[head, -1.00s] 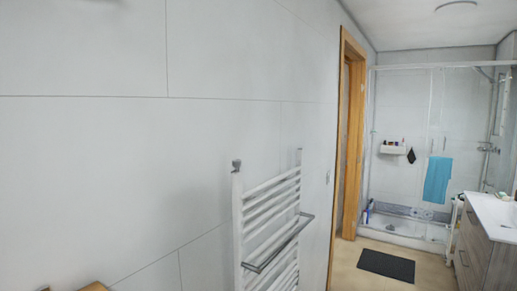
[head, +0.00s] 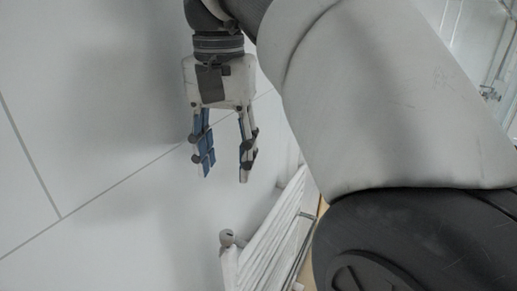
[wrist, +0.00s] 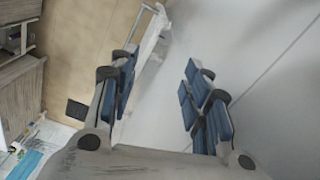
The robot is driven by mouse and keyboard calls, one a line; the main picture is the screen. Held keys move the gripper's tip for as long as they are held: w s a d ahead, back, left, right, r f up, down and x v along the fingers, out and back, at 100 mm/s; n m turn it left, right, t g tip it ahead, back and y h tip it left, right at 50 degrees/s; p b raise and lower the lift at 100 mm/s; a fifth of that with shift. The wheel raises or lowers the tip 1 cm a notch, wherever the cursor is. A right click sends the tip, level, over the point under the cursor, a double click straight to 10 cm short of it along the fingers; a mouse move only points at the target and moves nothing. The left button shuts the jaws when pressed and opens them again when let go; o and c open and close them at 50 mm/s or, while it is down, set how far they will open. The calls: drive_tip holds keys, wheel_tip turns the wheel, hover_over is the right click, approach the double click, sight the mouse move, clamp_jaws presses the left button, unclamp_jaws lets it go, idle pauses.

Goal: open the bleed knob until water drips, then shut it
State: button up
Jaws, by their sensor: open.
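The white towel radiator (head: 268,250) stands at the wall in the lower middle of the head view. A small grey-metal knob (head: 230,238) sits at the top of its near upright. My gripper (head: 225,178) is above the knob, open and empty, with blue-padded fingers pointing down and apart from the knob. In the wrist view my open gripper (wrist: 158,65) has part of the white radiator (wrist: 151,38) beyond its fingers. I cannot make out the knob there. No water drop shows.
The pale tiled wall (head: 90,120) lies close beside my gripper. My own arm covers much of the right of the head view. The wrist view shows a wooden cabinet (wrist: 20,90), a dark mat (wrist: 77,110) and tan floor (wrist: 85,40).

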drive_tip(key=a+r, duration=0.1)
drive_tip(key=b, duration=0.5)
approach(226, 233)
wheel_tip(226, 233, down, 9)
drive_tip(key=shift+r, duration=0.1)
clamp_jaws()
idle(0.3)
